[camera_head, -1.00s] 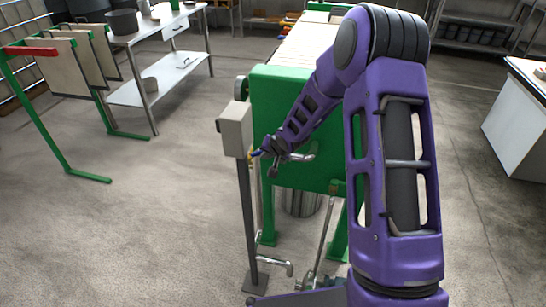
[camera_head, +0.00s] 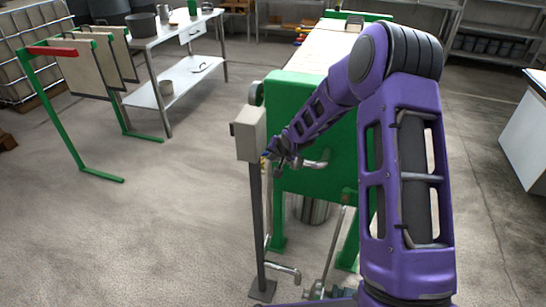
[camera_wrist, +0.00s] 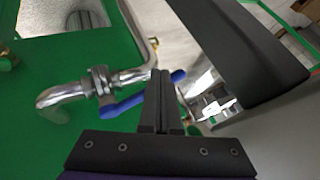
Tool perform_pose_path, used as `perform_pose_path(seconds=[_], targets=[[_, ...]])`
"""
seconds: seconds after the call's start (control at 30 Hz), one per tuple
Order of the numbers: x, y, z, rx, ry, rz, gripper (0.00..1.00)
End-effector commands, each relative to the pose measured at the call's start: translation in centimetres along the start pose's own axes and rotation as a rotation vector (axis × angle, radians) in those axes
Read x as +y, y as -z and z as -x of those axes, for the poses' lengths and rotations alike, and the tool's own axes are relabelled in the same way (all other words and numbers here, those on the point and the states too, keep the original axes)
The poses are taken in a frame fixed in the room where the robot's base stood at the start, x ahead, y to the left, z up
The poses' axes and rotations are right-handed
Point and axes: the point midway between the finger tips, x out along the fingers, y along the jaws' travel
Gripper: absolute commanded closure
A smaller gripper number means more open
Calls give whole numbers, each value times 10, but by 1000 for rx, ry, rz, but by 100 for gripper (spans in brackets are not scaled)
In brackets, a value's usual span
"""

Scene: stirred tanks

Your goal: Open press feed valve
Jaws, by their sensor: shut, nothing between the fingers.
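The valve's blue lever handle (camera_wrist: 125,104) is in the wrist view, beside a silver pipe with a fitting (camera_wrist: 98,82) in front of the green press plate (camera_wrist: 35,140). The lever slants up to the right and shows on both sides of my gripper (camera_wrist: 161,76). My gripper is shut and empty, its fingers crossing in front of the lever's middle; I cannot tell whether they touch it. In the head view my gripper (camera_head: 276,157) is at the near face of the green press (camera_head: 320,118), by a pipe stub (camera_head: 317,164). The lever is too small to make out clearly there.
A grey box (camera_head: 248,134) on a post (camera_head: 257,220) stands just left of my gripper. Lower pipes (camera_head: 284,271) run near the floor below the press. A green rack (camera_head: 50,120) and a steel table (camera_head: 180,75) are at the left. The floor between is clear.

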Motion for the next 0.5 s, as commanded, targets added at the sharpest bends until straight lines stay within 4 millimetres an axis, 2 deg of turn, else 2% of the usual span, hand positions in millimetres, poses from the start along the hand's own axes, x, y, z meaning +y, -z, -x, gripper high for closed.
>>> perform_pose_path(seconds=[0.17, 0.27, 0.37, 0.5], targets=[[0, 0, 2, 1, 0, 0, 100], [0, 1, 10, 2, 0, 0, 100], [0, 2, 27, 3, 0, 0, 100], [0, 3, 60, 4, -1, -1, 100]])
